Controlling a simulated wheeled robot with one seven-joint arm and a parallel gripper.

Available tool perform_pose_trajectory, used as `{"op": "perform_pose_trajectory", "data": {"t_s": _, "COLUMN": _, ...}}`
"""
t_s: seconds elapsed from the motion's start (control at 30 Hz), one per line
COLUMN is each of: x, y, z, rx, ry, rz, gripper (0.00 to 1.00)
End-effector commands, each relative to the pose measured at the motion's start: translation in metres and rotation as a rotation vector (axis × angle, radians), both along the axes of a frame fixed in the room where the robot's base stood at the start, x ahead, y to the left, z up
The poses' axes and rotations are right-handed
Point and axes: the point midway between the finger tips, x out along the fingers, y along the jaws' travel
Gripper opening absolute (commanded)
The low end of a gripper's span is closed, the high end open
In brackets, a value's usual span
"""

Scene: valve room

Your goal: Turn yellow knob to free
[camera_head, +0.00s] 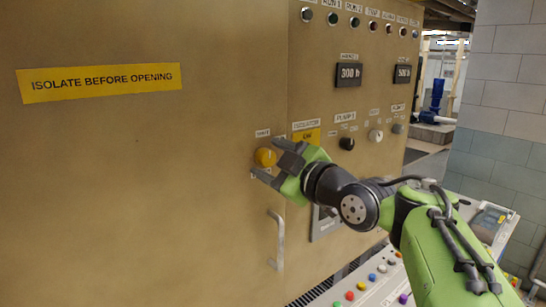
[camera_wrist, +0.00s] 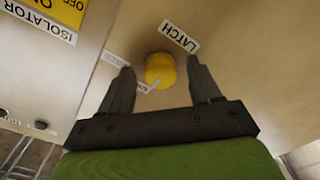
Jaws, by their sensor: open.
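The yellow knob (camera_head: 265,157) is round and sits on the tan cabinet door, left of the door seam. My gripper (camera_head: 270,157) is at the knob, with its dark fingers beside it. In the wrist view the yellow knob (camera_wrist: 160,70) shows between the two spread fingertips of my gripper (camera_wrist: 157,72). A pale pointer mark shows on the knob's lower edge. A "LATCH" label (camera_wrist: 179,37) is beside the knob, and smaller labels on its other side are partly hidden by a finger. I cannot tell whether the fingers touch the knob.
A vertical door handle (camera_head: 276,240) sticks out below the knob. A yellow isolator plate (camera_head: 306,137), a black knob (camera_head: 346,143) and a pale knob (camera_head: 375,135) are to the right. A desk of coloured buttons (camera_head: 365,285) stands lower right.

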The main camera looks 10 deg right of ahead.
Motion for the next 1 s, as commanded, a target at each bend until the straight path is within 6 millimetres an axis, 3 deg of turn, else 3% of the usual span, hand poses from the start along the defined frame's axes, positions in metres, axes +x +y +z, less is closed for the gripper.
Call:
{"op": "perform_pose_trajectory", "data": {"t_s": 0.13, "x": -0.0003, "y": -0.0001, "z": -0.0008, "rx": 0.000, "ry": 0.000, "rz": 0.000, "gripper": 0.60}}
{"op": "perform_pose_trajectory", "data": {"t_s": 0.5, "x": -0.0006, "y": -0.0002, "z": -0.0009, "rx": 0.001, "ry": 0.001, "rz": 0.001, "gripper": 0.07}}
{"op": "perform_pose_trajectory", "data": {"t_s": 1.0, "x": -0.0005, "y": 0.0002, "z": -0.0021, "rx": 0.150, "ry": 0.062, "rz": 0.002, "gripper": 0.07}}
